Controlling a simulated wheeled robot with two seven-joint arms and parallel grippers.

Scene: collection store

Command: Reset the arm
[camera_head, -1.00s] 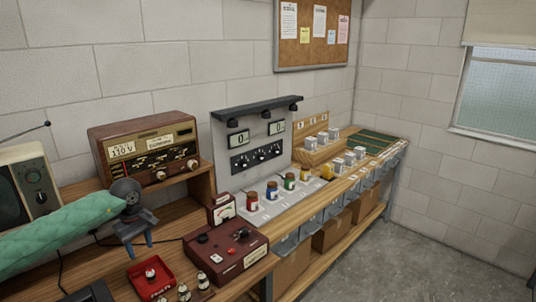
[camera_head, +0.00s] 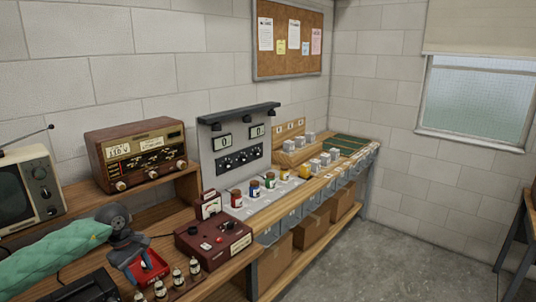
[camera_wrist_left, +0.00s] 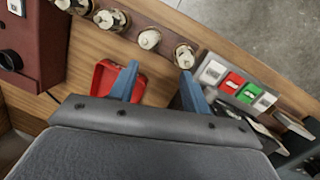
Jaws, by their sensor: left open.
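My left arm, in a pale green padded sleeve (camera_head: 50,250), comes in from the left in the head view. My left gripper (camera_head: 140,273) points down over the front of the wooden bench, by a red tray (camera_head: 158,264) that it partly hides. In the left wrist view the two blue fingers (camera_wrist_left: 157,88) stand apart with nothing held between them. The red tray (camera_wrist_left: 104,76) lies partly behind one finger there. My right gripper is out of view.
Several tubes on a wooden strip (camera_head: 177,291) stand close to the gripper. A maroon box (camera_head: 205,248), a radio (camera_head: 137,153) and a small television (camera_head: 30,185) crowd the bench. Coloured jars (camera_head: 253,187) stand farther along. Open floor (camera_head: 400,262) lies right.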

